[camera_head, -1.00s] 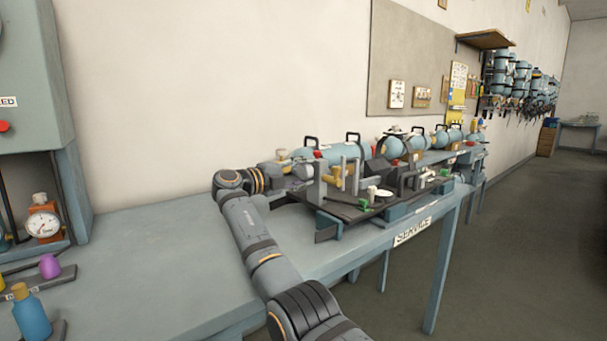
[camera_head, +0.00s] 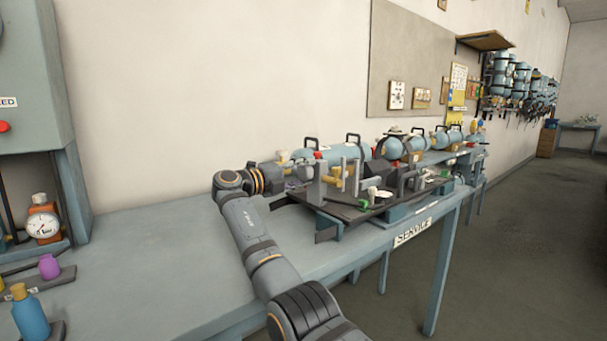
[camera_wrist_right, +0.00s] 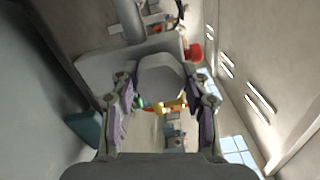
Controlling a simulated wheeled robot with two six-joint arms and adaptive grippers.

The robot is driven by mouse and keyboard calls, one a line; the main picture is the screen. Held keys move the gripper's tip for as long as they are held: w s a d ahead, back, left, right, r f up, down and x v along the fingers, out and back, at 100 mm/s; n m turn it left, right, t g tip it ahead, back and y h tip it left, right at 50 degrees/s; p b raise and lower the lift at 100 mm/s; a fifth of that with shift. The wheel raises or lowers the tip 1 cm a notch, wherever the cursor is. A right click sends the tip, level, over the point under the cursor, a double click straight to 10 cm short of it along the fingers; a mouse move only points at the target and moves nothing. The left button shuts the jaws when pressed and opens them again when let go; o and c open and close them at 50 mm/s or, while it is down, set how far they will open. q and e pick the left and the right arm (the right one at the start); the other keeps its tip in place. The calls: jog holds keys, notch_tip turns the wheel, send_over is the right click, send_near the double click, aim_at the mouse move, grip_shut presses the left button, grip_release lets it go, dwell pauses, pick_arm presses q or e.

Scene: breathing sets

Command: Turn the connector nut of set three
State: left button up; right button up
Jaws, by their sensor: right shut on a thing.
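My right arm reaches over the bench from the front, and its gripper (camera_head: 318,172) is at the near end of a breathing set with a pale blue cylinder (camera_head: 345,151). In the right wrist view the two fingers (camera_wrist_right: 165,108) stand on either side of a grey rounded, faceted piece, which looks like the connector nut (camera_wrist_right: 160,80). The gripper is shut on it. The fingers and wrist hide most of the nut in the head view. No number for the set is readable. My left gripper is not in view.
The set lies by a dark tray (camera_head: 352,213) on the blue-grey bench (camera_head: 170,255), marked SERVICE. More cylinders (camera_head: 440,139) stand along the bench behind. A gauge (camera_head: 43,226) and a blue bottle (camera_head: 30,315) are at the left. The bench's left middle is clear.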

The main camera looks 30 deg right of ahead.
jog(key=o, duration=1.2)
jog(key=shift+c, duration=0.2)
jog(key=a, duration=1.2)
jog(key=shift+s, duration=0.4)
